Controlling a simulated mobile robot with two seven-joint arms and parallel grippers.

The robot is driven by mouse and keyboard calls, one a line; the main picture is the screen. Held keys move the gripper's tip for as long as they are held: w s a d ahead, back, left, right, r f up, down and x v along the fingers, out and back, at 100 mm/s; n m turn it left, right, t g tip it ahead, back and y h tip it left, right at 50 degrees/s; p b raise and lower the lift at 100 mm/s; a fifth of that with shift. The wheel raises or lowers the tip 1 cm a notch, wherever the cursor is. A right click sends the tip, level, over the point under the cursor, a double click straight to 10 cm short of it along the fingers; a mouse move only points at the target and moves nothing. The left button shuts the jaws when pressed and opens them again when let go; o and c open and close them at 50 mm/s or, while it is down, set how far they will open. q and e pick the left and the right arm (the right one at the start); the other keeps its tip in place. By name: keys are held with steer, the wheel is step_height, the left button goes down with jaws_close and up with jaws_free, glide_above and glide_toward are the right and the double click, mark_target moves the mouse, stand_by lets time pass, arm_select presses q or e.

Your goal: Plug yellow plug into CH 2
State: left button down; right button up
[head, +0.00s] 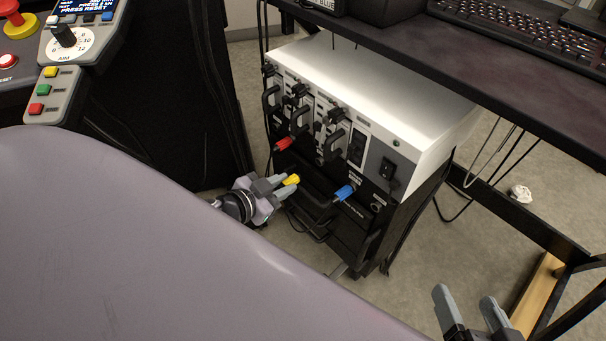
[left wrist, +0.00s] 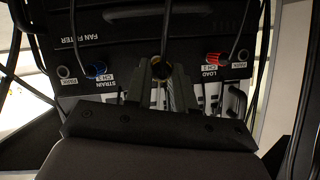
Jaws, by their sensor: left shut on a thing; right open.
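The yellow plug (head: 292,180) is held between the fingertips of my left gripper (head: 284,186), in front of the rack unit's lower panel. In the head view a gap seems to lie between plug and panel. The left wrist view shows my left gripper (left wrist: 161,75) pointing at the panel between the blue and red plugs, with the yellow plug mostly hidden. The blue plug (head: 344,192) and red plug (head: 283,144) sit at the panel, each beside a small CH label; the channel numbers are too small to read surely. My right gripper (head: 470,304) is open and empty.
The white-topped rack unit (head: 390,90) stands under a dark desk (head: 480,60). Black handles and hanging cables crowd its front. Round sockets (left wrist: 63,71) sit at the panel's ends. A control console (head: 62,60) is at left. A wooden-edged frame (head: 538,290) is at right.

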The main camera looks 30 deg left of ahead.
mark_target(299, 175)
arm_select(q)
steer(key=shift+w, duration=0.25)
steer(key=shift+w+d+b, duration=0.1)
steer(key=shift+w+d, duration=0.1)
steer(key=shift+w, duration=0.5)
steer(key=shift+w+d+b, duration=0.15)
steer(key=shift+w+d, duration=0.05)
steer(key=shift+w, duration=0.55)
steer(key=shift+w+d+b, duration=0.1)
steer(key=shift+w+d, duration=0.1)
steer(key=shift+w, duration=0.5)
steer(key=c, duration=1.6)
jaws_free()
jaws_close()
steer(key=shift+w, duration=0.1)
